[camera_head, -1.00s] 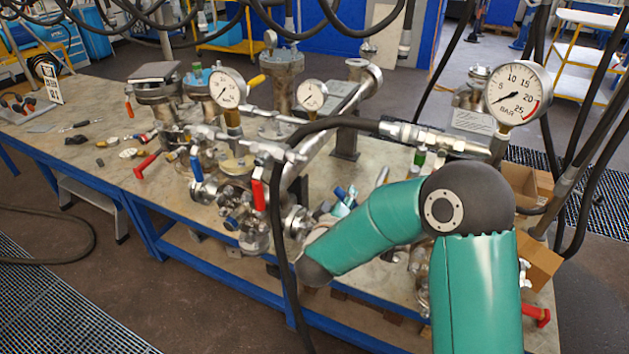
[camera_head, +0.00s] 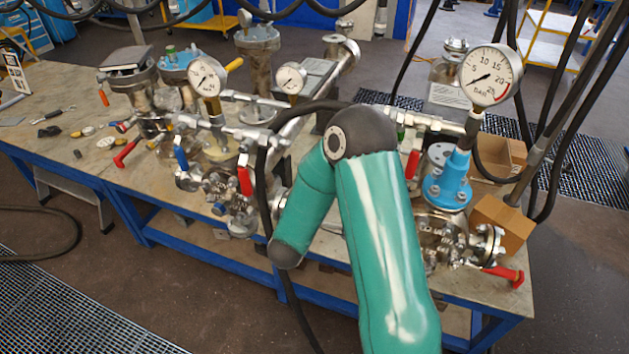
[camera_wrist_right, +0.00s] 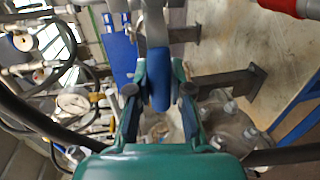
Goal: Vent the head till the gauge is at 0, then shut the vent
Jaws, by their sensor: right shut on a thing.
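My right arm covers the middle of the bench in the head view, and its gripper is hidden there. In the right wrist view my right gripper (camera_wrist_right: 159,84) is shut on a blue handle (camera_wrist_right: 159,94), which sits between the two fingers. Three dial gauges show in the head view: a large BAR gauge (camera_head: 490,75) above a blue flanged head (camera_head: 447,184) at the right, and two smaller ones, a left gauge (camera_head: 208,76) and a middle gauge (camera_head: 291,78). The large gauge's needle points left, low on its scale; I cannot read it exactly. My left gripper is not seen.
A red lever (camera_head: 244,181) and a blue lever (camera_head: 181,159) stand on the left pipework. A red handle (camera_head: 502,275) sticks out at the right bench edge. Black hoses hang across the bench. Loose tools and fittings lie at the left of the bench (camera_head: 40,150).

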